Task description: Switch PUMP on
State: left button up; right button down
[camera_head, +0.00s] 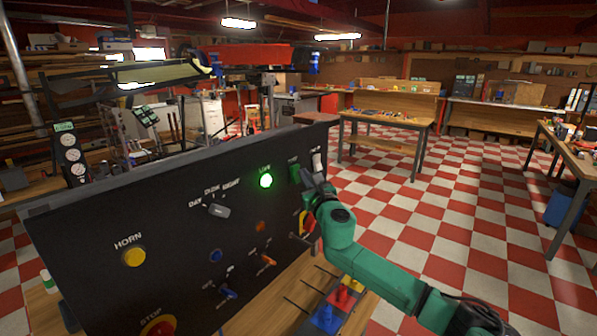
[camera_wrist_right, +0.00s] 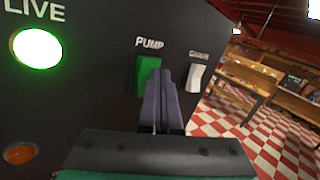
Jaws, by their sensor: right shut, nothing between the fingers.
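The PUMP switch is a green rocker on the black panel (camera_head: 110,215), under the white label PUMP. It shows in the wrist view (camera_wrist_right: 146,74) and near the panel's right end in the head view (camera_head: 294,173). My right gripper (camera_wrist_right: 164,78) is shut and empty. Its fingertips are at the switch's lower right part and cover some of it; I cannot tell whether they touch it. The gripper also shows in the head view (camera_head: 308,184). Which way the rocker is tipped is unclear. My left gripper is not in view.
A white switch (camera_wrist_right: 195,77) sits close right of PUMP. The lit green LIVE lamp (camera_head: 265,181) is to its left. A yellow HORN button (camera_head: 134,257), a rotary knob (camera_head: 217,211) and a red STOP button (camera_head: 160,326) are further left. Checkered floor lies open to the right.

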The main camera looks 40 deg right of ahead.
jog(key=shift+f, duration=0.1)
jog(key=shift+s+d+f+b, duration=0.15)
jog(key=shift+s+b, duration=0.05)
jog(key=shift+s, duration=0.25)
jog(key=shift+s+d+f+b, duration=0.1)
jog(key=shift+s+b, duration=0.1)
jog(key=shift+s, duration=0.2)
jog(key=s+b, duration=0.1)
jog(key=s+d+f, duration=0.1)
jog(key=s, duration=0.1)
jog(key=s+f+b, duration=0.1)
jog(key=shift+s+d+b, duration=0.15)
jog(key=shift+b, duration=0.2)
jog(key=shift+f, duration=0.1)
